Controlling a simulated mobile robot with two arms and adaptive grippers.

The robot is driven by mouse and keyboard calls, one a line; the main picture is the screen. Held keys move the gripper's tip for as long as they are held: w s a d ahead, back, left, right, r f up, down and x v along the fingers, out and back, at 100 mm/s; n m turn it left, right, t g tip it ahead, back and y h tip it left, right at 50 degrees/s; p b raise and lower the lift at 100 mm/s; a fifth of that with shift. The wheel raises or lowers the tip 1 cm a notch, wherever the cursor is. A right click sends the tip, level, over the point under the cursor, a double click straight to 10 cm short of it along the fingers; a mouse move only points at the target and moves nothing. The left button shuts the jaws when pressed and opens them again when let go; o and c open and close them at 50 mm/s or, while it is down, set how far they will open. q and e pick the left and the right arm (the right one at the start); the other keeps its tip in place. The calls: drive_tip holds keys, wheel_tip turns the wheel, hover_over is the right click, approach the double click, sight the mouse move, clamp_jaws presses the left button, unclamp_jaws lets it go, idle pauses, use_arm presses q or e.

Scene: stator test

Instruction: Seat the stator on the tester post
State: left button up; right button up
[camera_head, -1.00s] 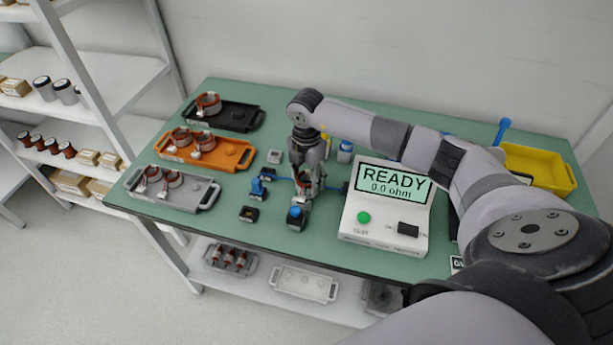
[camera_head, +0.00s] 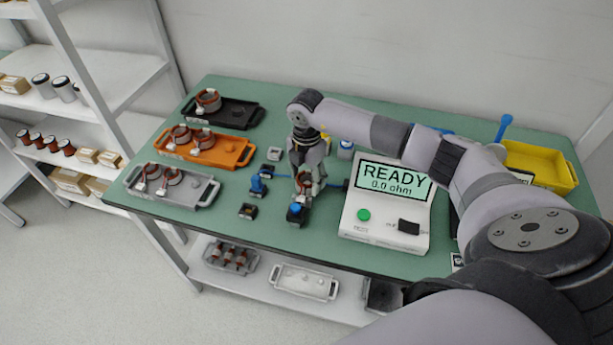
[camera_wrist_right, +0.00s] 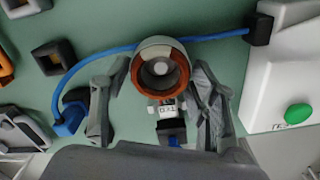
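The stator (camera_wrist_right: 136,72), a grey ring with copper-coloured windings, sits between the fingers of my right gripper (camera_wrist_right: 160,68) in the right wrist view. A pale round post top (camera_wrist_right: 161,69) shows inside the ring, so the stator appears to be around the tester post; its seating depth is hidden. The fingers stand on either side of the ring with small gaps, open. In the head view the right gripper (camera_head: 307,172) points down over the stator (camera_head: 303,184), mostly covering it. My left gripper is out of view.
The white tester (camera_head: 385,215) reads READY, 0.0 ohm, just right of the gripper. A blue cable (camera_wrist_right: 105,52) runs behind the post. Black, orange (camera_head: 240,158) and grey trays with stators lie left.

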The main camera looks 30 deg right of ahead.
drive_tip(key=o, duration=0.4)
wheel_tip(320, 180, up, 12)
idle(0.6)
drive_tip(key=shift+s+f, duration=0.1)
idle(0.7)
